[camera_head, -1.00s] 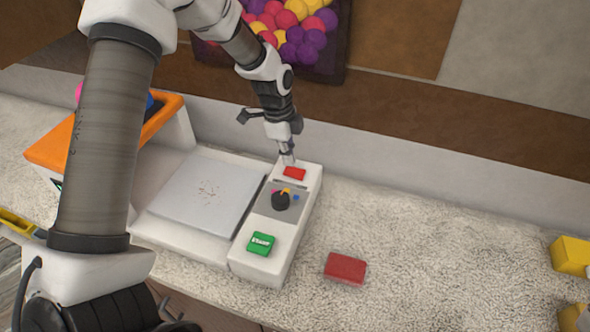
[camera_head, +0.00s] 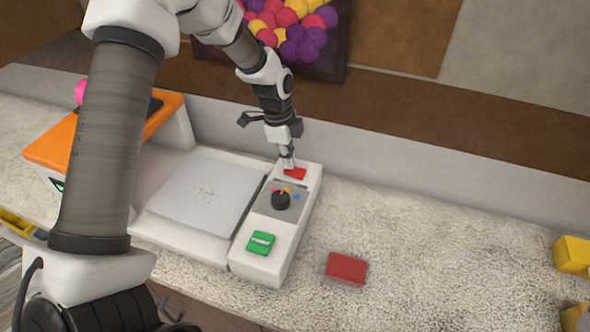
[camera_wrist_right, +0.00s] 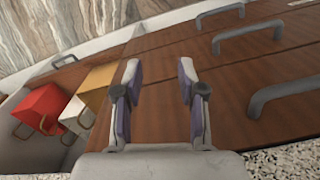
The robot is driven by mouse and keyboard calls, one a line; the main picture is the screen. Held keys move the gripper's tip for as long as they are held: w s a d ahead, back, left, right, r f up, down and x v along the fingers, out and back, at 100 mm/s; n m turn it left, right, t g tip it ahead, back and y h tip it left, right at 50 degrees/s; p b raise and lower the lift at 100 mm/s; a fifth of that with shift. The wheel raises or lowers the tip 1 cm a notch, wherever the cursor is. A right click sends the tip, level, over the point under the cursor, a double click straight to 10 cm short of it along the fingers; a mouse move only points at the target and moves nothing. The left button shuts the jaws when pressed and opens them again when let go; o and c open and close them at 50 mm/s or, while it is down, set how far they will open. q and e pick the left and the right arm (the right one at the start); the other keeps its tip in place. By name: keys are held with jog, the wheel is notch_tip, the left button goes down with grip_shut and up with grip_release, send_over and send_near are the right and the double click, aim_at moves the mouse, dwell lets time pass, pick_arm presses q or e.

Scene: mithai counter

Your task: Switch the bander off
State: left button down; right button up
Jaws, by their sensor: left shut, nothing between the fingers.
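The bander is a white machine with an orange arch (camera_head: 62,150), a pale flat plate (camera_head: 207,190) and a control panel (camera_head: 262,262) on its right side. My left gripper (camera_head: 289,164) is shut and empty, pointing down at the red button. Its tip covers part of that button and seems to touch it. My right gripper (camera_wrist_right: 159,72) shows in the right wrist view, open and empty, away from the bander.
A red block (camera_head: 346,268) lies on the speckled counter (camera_head: 430,240) right of the panel. Yellow blocks (camera_head: 571,256) sit at the right edge. The right wrist view shows brown drawer fronts with grey handles (camera_wrist_right: 250,38) and coloured bags (camera_wrist_right: 45,108) in a bin.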

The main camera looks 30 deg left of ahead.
pick_arm(q)
jog(key=shift+f, duration=0.4)
notch_tip(320, 180, up, 7)
jog(key=p, duration=0.5)
jog(key=shift+r+p, duration=0.1)
jog(key=shift+p, duration=0.25)
dwell(0.3)
